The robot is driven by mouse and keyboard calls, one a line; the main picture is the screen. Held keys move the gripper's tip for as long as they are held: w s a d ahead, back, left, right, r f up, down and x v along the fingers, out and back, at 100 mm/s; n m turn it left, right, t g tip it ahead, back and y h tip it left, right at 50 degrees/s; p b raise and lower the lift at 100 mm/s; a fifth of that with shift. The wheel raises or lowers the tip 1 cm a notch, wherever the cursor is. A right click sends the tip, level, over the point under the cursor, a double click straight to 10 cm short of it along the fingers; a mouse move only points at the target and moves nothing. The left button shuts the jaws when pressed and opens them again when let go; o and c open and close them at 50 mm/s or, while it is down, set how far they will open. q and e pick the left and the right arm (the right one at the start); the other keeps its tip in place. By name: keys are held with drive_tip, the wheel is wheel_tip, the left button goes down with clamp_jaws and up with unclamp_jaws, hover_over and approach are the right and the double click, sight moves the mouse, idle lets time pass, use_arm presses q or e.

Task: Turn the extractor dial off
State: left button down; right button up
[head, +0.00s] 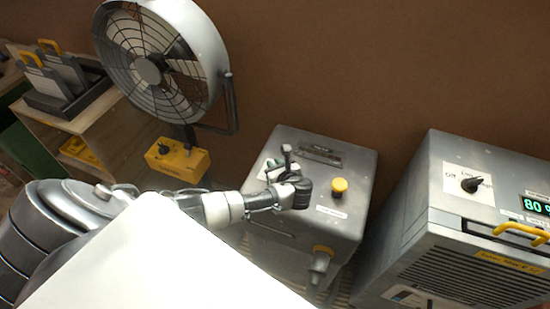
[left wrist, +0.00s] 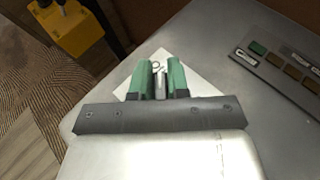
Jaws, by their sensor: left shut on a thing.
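A grey metal unit (head: 345,208) stands in the middle of the head view; its top also shows in the left wrist view (left wrist: 225,60). My left gripper (head: 284,166) is over the left part of that top. In the left wrist view its green fingers (left wrist: 160,82) are shut on a small grey dial (left wrist: 160,80) over a white label plate (left wrist: 132,78). The fingers hide most of the dial, and I cannot read its setting. My right gripper is not in view.
The grey unit also bears a yellow knob (head: 339,186). A grey machine (head: 460,235) with another dial (head: 471,185) and a green display (head: 536,204) stands right, across a narrow gap.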

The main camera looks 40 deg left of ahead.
use_arm(q)
drive_tip(key=shift+s+d+f, duration=0.15)
drive_tip(key=shift+s+f, duration=0.05)
drive_tip(key=shift+f, duration=0.15)
drive_tip(key=c, duration=1.1)
unclamp_jaws()
drive_tip(key=shift+w+r, duration=0.1)
drive_tip(key=v, duration=1.1)
drive_tip(key=shift+w+p, duration=0.1)
drive_tip(key=shift+p, duration=0.2)
